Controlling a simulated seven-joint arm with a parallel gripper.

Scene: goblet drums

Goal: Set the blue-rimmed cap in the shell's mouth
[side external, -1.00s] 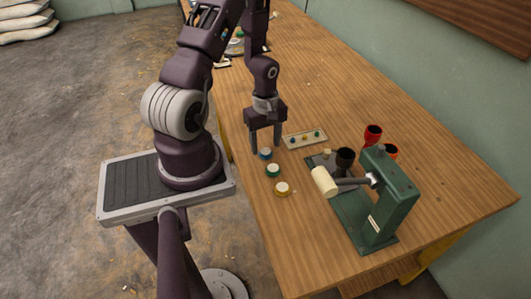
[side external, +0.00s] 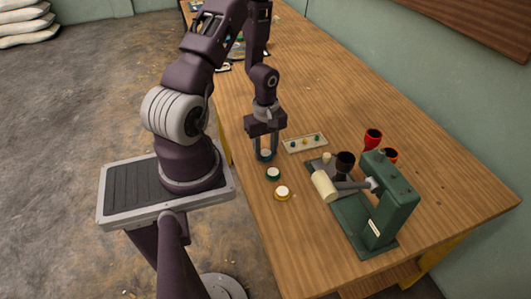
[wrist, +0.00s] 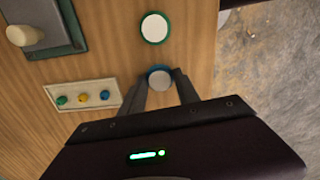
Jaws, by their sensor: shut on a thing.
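The blue-rimmed cap (side external: 265,155) has a pale top and sits near the table's left edge. My gripper (side external: 265,158) points straight down with its fingers shut on the cap, one on either side. In the wrist view the cap (wrist: 159,78) shows between the fingertips, its blue rim partly hidden by them. I cannot tell whether it is clear of the table.
A green-rimmed cap (side external: 273,174) and a yellow-rimmed cap (side external: 282,193) lie in front of my gripper. A pale strip with coloured knobs (side external: 292,148) lies right of it. The green press (side external: 388,205) carries a cream cylinder (side external: 325,186).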

